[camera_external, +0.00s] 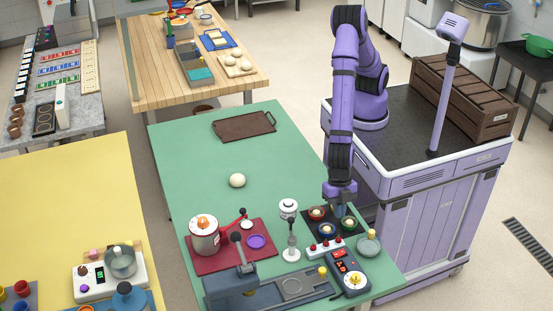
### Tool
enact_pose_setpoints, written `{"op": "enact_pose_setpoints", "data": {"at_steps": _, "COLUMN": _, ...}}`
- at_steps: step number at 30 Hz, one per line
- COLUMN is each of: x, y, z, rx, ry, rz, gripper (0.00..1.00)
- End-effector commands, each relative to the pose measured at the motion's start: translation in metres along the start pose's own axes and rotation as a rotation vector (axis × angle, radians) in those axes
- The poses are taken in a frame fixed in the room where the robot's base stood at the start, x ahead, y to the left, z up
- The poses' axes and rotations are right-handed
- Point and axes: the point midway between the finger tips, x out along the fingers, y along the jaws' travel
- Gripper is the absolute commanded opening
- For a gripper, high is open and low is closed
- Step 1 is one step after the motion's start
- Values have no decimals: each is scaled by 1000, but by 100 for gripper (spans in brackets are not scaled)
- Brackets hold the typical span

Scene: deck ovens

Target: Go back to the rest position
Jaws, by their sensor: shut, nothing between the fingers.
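My gripper (338,211) hangs at the end of my purple arm, pointing down over the right front part of the green table (190,160). It is shut and empty, as far as this small view shows. It is close above a dark board (345,238) that carries small bowls with coloured rims. I cannot tell whether the fingertips touch anything there.
A red mat (215,262) with a pot (204,235) lies left. A white ball (237,180) and brown tray (244,124) sit farther back, with clear table between.

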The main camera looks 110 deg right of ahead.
Motion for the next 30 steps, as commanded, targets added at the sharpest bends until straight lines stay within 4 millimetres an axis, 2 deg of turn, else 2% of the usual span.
{"op": "enact_pose_setpoints", "data": {"at_steps": 10, "x": -1, "y": 1, "z": 0, "rx": 2, "ry": 0, "rz": 1, "gripper": 0}}
{"op": "enact_pose_setpoints", "data": {"at_steps": 14, "x": -19, "y": 9, "z": 9, "rx": 30, "ry": -3, "rz": 18, "gripper": 0}}
{"op": "enact_pose_setpoints", "data": {"at_steps": 17, "x": -51, "y": 23, "z": 25, "rx": 81, "ry": -8, "rz": 48, "gripper": 0}}
{"op": "enact_pose_setpoints", "data": {"at_steps": 21, "x": -109, "y": 43, "z": 59, "rx": 187, "ry": -20, "rz": 101, "gripper": 0}}
{"op": "enact_pose_setpoints", "data": {"at_steps": 26, "x": -173, "y": 55, "z": 103, "rx": 316, "ry": -31, "rz": 160, "gripper": 0}}
{"op": "enact_pose_setpoints", "data": {"at_steps": 30, "x": -225, "y": 56, "z": 143, "rx": 432, "ry": -36, "rz": 210, "gripper": 0}}
